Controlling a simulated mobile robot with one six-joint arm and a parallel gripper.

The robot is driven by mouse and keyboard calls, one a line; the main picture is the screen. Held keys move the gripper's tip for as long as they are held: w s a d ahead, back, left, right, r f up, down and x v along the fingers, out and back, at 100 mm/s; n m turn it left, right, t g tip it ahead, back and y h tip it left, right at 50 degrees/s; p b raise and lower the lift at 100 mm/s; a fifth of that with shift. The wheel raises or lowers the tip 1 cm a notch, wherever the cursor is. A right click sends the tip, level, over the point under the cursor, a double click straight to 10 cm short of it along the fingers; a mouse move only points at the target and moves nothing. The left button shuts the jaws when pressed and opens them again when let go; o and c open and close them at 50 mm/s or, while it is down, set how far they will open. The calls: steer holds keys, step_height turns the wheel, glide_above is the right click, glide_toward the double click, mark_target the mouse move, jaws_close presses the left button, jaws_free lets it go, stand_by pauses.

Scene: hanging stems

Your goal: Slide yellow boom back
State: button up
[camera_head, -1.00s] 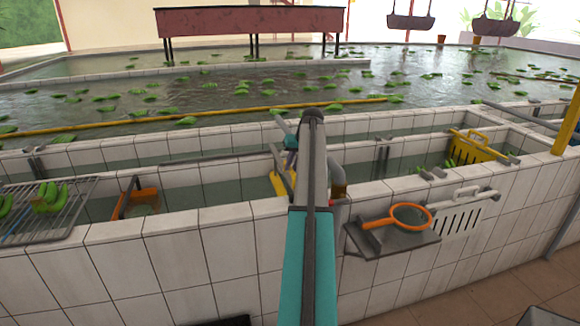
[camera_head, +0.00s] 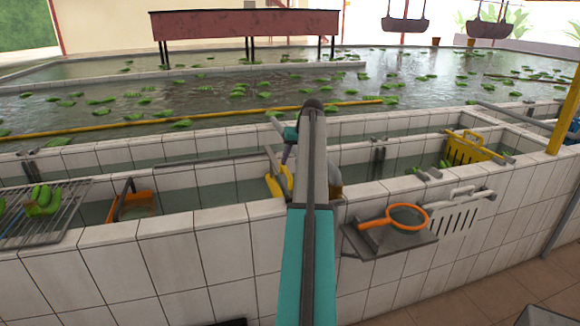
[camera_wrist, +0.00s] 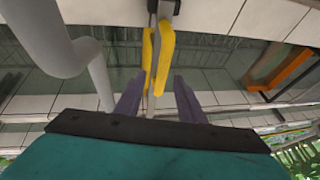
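A long yellow boom (camera_head: 200,119) lies across the water of the big basin, behind the tiled troughs. A separate upright yellow piece (camera_head: 278,184) stands in the near trough, beside my arm. My gripper (camera_head: 287,154) is low over that trough, far in front of the long boom. In the wrist view, my gripper (camera_wrist: 158,88) has its two dark fingers apart with nothing clamped. The yellow piece (camera_wrist: 165,58) shows as two bars under a dark bracket, in line with the gap between the fingers. I cannot tell whether they touch. My arm hides part of the trough.
Tiled trough walls (camera_head: 230,222) run across the front. An orange scoop (camera_head: 135,205) is at left, near a rack (camera_head: 45,220) with green bananas. An orange-rimmed strainer (camera_head: 408,218) sits on a ledge (camera_head: 385,240) at right. A yellow crate (camera_head: 468,149) stands in the right trough.

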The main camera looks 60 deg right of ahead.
steer(key=b+v, duration=0.2)
steer(key=v, duration=0.7)
steer(key=shift+s+r, duration=0.15)
steer(key=shift+r, duration=0.2)
